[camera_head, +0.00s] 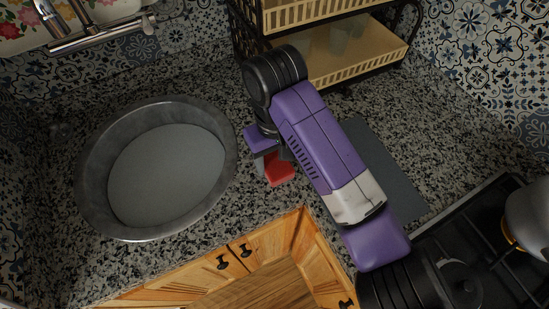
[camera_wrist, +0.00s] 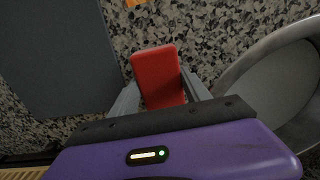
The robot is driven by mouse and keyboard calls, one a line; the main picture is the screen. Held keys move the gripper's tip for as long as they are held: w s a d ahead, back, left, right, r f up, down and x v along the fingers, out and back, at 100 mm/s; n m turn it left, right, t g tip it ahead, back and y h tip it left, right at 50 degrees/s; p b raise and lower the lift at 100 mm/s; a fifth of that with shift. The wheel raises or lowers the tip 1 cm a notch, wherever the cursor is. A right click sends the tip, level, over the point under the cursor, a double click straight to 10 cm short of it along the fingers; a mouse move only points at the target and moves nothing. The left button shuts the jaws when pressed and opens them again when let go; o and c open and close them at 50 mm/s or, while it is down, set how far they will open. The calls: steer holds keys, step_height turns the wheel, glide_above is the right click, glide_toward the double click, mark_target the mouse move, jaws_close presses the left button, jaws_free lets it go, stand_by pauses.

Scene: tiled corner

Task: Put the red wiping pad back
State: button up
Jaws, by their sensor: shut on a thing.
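The red wiping pad (camera_head: 279,170) is at my gripper (camera_head: 268,160), over the granite counter between the sink and the grey mat. In the wrist view the red pad (camera_wrist: 158,76) sits between the two grey fingers of my gripper (camera_wrist: 160,98), which are shut on it. Part of the pad is hidden behind the gripper body. I cannot tell whether the pad touches the counter.
A round metal sink (camera_head: 88,190) lies to the left. A flat grey mat (camera_head: 393,168) lies right of my arm. A dish rack (camera_head: 350,75) stands at the back. A stove with a pot (camera_head: 530,215) is at the right. Wooden cabinets (camera_head: 290,235) are below the front edge.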

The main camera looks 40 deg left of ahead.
mark_target(274, 160)
steer(key=shift+f, duration=0.2)
steer(key=o, duration=1.2)
step_height(274, 160, up, 12)
steer(key=p, duration=0.2)
